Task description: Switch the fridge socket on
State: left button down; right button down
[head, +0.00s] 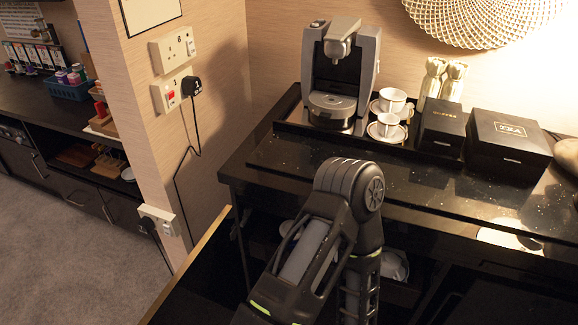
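Three wall sockets show in the head view. An upper white socket plate (172,49) has no plug in it. Just below it, a second socket (174,92) has a red switch at its left and a black plug (191,87) with a cord hanging down. A third socket (159,220) sits low on the wall corner, with a dark plug and cord at its left. I cannot tell which socket feeds the fridge, nor read the switch positions. One of my arms rises from the bottom centre, bent at a joint. Neither gripper shows.
A dark counter (440,205) holds a coffee machine (340,75), white cups (391,101), and black boxes (508,140). A shelf under it is partly hidden by my arm. The wall corner juts out at left, with open grey floor (70,260) beyond it.

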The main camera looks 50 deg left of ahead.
aim_at(167, 229)
jog(key=u, duration=2.75)
